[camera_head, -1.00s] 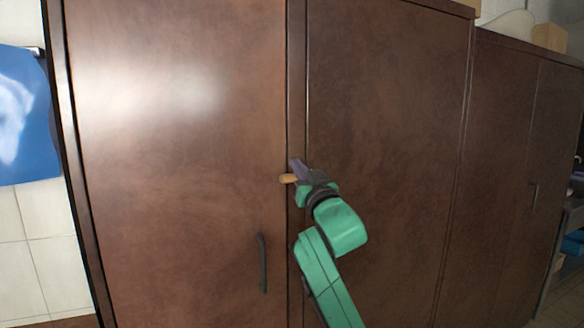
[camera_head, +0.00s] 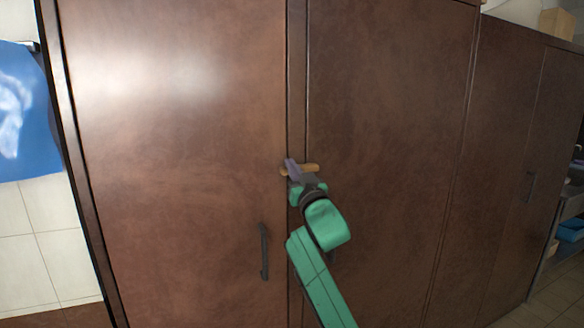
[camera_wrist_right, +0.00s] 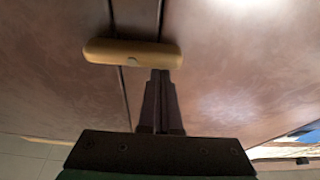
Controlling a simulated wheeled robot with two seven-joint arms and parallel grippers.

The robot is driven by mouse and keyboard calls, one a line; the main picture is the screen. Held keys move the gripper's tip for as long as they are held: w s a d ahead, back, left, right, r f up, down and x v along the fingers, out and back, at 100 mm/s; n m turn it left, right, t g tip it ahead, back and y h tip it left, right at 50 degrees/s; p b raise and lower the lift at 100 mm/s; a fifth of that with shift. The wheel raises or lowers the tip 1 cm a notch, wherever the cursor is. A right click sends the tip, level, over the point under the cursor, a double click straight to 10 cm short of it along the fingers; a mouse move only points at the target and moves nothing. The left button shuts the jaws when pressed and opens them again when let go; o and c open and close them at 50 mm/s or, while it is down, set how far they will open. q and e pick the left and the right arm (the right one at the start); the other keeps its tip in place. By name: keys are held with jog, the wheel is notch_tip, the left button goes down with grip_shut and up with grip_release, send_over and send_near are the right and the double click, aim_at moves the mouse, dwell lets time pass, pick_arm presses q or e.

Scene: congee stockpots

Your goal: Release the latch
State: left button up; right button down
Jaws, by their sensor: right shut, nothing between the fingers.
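The latch, a short tan wooden bar (camera_head: 309,168), lies roughly level across the seam between two brown cabinet doors. The right wrist view shows the bar (camera_wrist_right: 125,52) whole, with a small dark pin near its lower middle. My right gripper (camera_head: 290,166) is shut and empty, in front of the bar's left part in the head view. In the wrist view its dark fingertips (camera_wrist_right: 160,73) are at the bar's edge, near its right end. I cannot tell whether they touch it. My left gripper is not in view.
The left door (camera_head: 180,140) and right door (camera_head: 380,130) look closed. A dark vertical handle (camera_head: 264,250) stands out from the left door, below the latch. More brown cabinets (camera_head: 500,140) stand at right. A blue poster (camera_head: 25,120) hangs on the left wall.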

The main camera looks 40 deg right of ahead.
aim_at(285, 175)
jog(key=shift+a+f+n+y, duration=0.15)
jog(key=shift+n+y, duration=0.2)
jog(key=shift+n, duration=0.4)
jog(key=shift+f+n+y, duration=0.15)
jog(key=shift+n+y, duration=0.2)
jog(key=shift+n, duration=0.4)
jog(key=shift+f+n, duration=0.1)
jog(key=shift+n, duration=0.3)
notch_tip(285, 175, down, 2)
jog(key=n+y+p, duration=0.1)
jog(key=n, duration=0.2)
jog(key=n+y+p, duration=0.1)
jog(key=n+y, duration=0.1)
jog(key=n, duration=0.2)
jog(key=n+y+p, duration=0.1)
jog(key=n, duration=0.3)
jog(key=shift+f+g+y, duration=0.25)
jog(key=shift+g+y, duration=0.05)
jog(key=shift+s+d+f+n+p, duration=0.2)
jog(key=shift+d+f+n+p, duration=0.25)
jog(key=shift+d+f, duration=0.4)
